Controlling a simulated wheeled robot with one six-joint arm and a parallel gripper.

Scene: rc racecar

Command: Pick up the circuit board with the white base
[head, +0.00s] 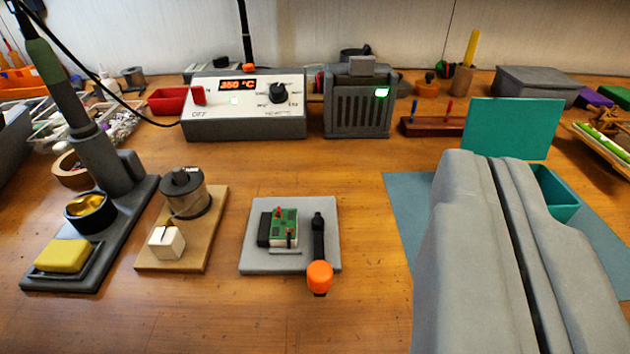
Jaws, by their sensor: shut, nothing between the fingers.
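The green circuit board (286,222) sits on its white base, on a square grey pad (262,264) in the middle of the wooden table. A dark block touches or nearly touches its left side. A black tool with an orange knob (319,277) lies on the pad to its right. My gripper (480,160) fills the lower right of the view, well to the right of the board. Its grey fingers are shut, with only a thin dark seam between them, and they hold nothing.
A soldering iron stand with a yellow sponge (62,256) and a spool on a wooden base (208,246) stand left. The white soldering station (243,120) is behind. A teal box (555,200) on a blue mat (404,200) is partly hidden by my gripper. Table in front of the pad is clear.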

